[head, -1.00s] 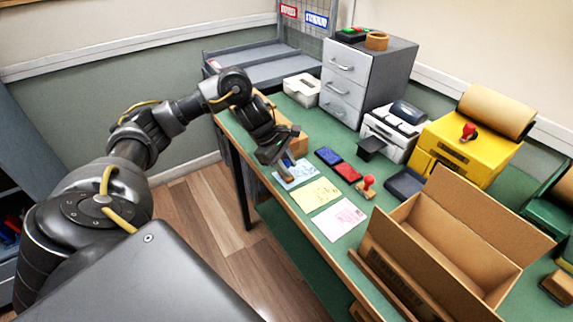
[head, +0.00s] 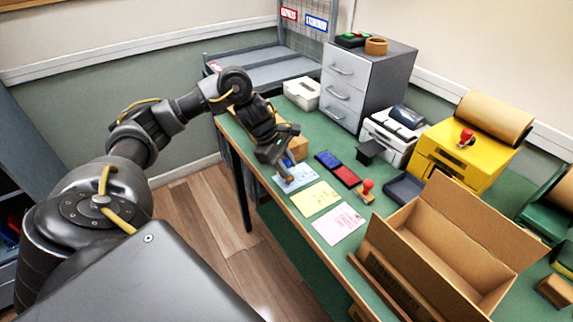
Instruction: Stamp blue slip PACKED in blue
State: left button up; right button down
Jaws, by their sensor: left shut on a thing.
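The blue slip (head: 299,180) lies on the green bench top near its front edge, left of the yellow slip (head: 316,198) and the pink slip (head: 338,223). My left gripper (head: 285,167) is over the blue slip's far-left part, shut on a stamp with a blue part (head: 289,161) showing. The fingers hide most of the stamp, and I cannot tell whether its base touches the slip. The blue ink pad (head: 328,159) and the red ink pad (head: 346,176) lie side by side to the right. My right gripper is out of view.
An open cardboard box (head: 452,232) fills the near right of the bench. A dark tray (head: 404,189), a white printer (head: 392,135) and a yellow machine (head: 465,155) stand behind. A small brown box (head: 298,148) is close behind my left gripper.

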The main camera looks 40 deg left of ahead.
pick_arm(q)
jog(key=shift+r+p, duration=1.65)
jog(key=shift+r, duration=0.85)
